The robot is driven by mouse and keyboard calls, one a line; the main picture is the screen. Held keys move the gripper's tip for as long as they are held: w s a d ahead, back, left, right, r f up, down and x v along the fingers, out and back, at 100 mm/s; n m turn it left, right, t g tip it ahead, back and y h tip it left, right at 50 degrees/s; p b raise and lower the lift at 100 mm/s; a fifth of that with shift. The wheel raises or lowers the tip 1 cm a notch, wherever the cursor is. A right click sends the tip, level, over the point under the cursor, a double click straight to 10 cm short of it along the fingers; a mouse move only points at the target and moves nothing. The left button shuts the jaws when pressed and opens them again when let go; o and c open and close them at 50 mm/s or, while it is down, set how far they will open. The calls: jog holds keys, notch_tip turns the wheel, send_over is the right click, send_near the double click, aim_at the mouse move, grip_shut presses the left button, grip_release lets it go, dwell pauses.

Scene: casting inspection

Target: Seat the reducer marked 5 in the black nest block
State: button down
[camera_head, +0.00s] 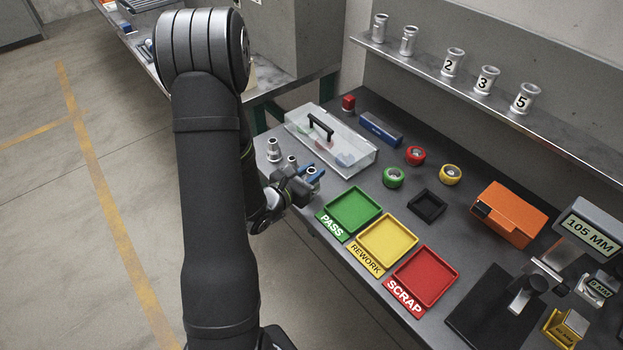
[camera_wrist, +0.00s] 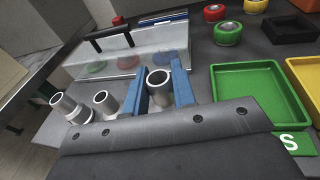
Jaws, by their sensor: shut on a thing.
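My gripper (camera_head: 311,178) is low over the near left of the bench. In the wrist view its blue fingers (camera_wrist: 161,88) are shut on a grey metal reducer (camera_wrist: 159,80) with its open end up. No number shows on this held reducer. Two more grey reducers stand left of it, one wider-based (camera_wrist: 65,104) and one plain (camera_wrist: 105,103). The piece marked 5 (camera_head: 523,98) stands at the right end of the row on the wall shelf. The black nest block (camera_head: 427,205) lies on the bench, its recess empty; it also shows in the wrist view (camera_wrist: 292,28).
Pieces marked 2 (camera_head: 452,63) and 3 (camera_head: 486,80) share the shelf (camera_head: 460,88). A clear lidded box (camera_head: 350,157) is behind my gripper. Green (camera_head: 372,198), yellow (camera_head: 412,239) and red (camera_head: 452,276) trays line the front edge. Tape rolls and an orange box (camera_head: 509,213) lie beyond.

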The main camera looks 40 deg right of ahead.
jog(key=s+d+r, duration=0.2)
jog(key=s+r, duration=0.5)
jog(key=s, duration=0.4)
jog(key=s+d+m+g+y, duration=0.2)
jog(key=s+d+m+g, duration=0.3)
jog(key=d, duration=0.5)
jog(key=s+d+f+m+g+y, duration=0.1)
jog(key=s+d+m+g+y, duration=0.1)
jog(key=s+d+m+g, duration=0.4)
jog(key=s+d+g, duration=0.2)
jog(key=d+g, duration=0.1)
jog(key=d, duration=0.1)
jog(key=shift+d+y, duration=0.25)
jog(key=shift+y, duration=0.05)
jog(key=shift+f, duration=2.95)
jog(key=shift+f, duration=1.5)
jog(key=c, duration=1.1)
grip_release()
jog(key=shift+w+a, duration=0.1)
jog(key=v, duration=1.7)
jog(key=shift+w+f, duration=0.3)
